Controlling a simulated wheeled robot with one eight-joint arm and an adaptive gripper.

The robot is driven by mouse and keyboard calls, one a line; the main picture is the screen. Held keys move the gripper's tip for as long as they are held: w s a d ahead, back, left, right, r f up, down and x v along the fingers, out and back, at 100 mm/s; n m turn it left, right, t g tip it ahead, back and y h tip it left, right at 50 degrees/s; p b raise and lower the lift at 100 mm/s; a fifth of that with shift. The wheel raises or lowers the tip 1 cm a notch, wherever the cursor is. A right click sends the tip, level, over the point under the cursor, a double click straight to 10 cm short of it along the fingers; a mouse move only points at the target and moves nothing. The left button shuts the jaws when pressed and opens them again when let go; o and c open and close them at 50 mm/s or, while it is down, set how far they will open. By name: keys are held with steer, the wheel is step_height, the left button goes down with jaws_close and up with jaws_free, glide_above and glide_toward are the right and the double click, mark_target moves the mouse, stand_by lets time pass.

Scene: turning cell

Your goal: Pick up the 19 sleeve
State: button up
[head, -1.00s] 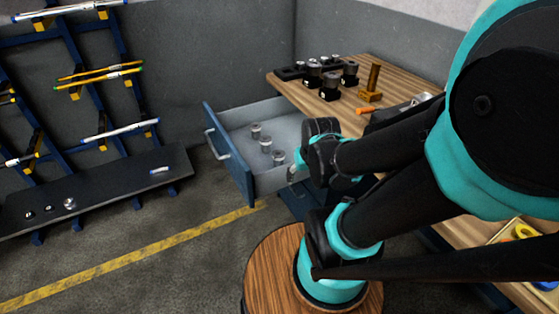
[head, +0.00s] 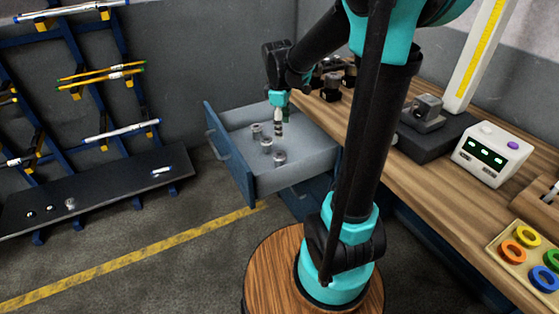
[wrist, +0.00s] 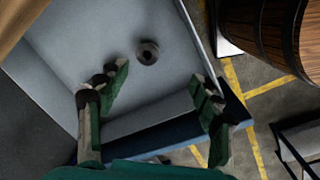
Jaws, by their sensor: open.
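Three short grey metal sleeves stand in a row in the open drawer (head: 312,163): a far one (head: 256,131), a middle one (head: 266,146) and a near one (head: 279,157). No size marks are readable, so I cannot tell which is the 19 sleeve. My gripper (head: 279,128) hangs above the drawer, pointing down, close to the sleeves and apart from them. In the wrist view its two green fingers (wrist: 160,78) are spread and empty. One sleeve (wrist: 148,52) stands on the drawer floor beyond the fingertips there. The other sleeves are not clear in that view.
The wooden bench (head: 430,190) lies right of the drawer, with a white display box (head: 491,150) and a tray of coloured rings (head: 505,262). Dark holders (head: 332,85) stand at its back. A blue rack with a dark shelf (head: 100,190) stands left. The drawer's blue front (head: 229,155) rises beside the sleeves.

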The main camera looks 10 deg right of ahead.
steer(key=w+a+r+n, duration=0.1)
steer(key=w+a+n, duration=0.1)
steer(key=w+n, duration=0.25)
steer(key=g, duration=0.1)
glide_above(279, 152)
steer(key=s, duration=0.1)
step_height(279, 152, down, 11)
steer(key=shift+m+h, duration=0.25)
steer(key=shift+h, duration=0.05)
steer(key=shift+s+a+f, duration=0.1)
steer(key=shift+f, duration=1.4)
steer(key=shift+s+a+f, duration=0.1)
steer(key=shift+f, duration=1.35)
jaws_close()
steer(key=shift+r, duration=0.2)
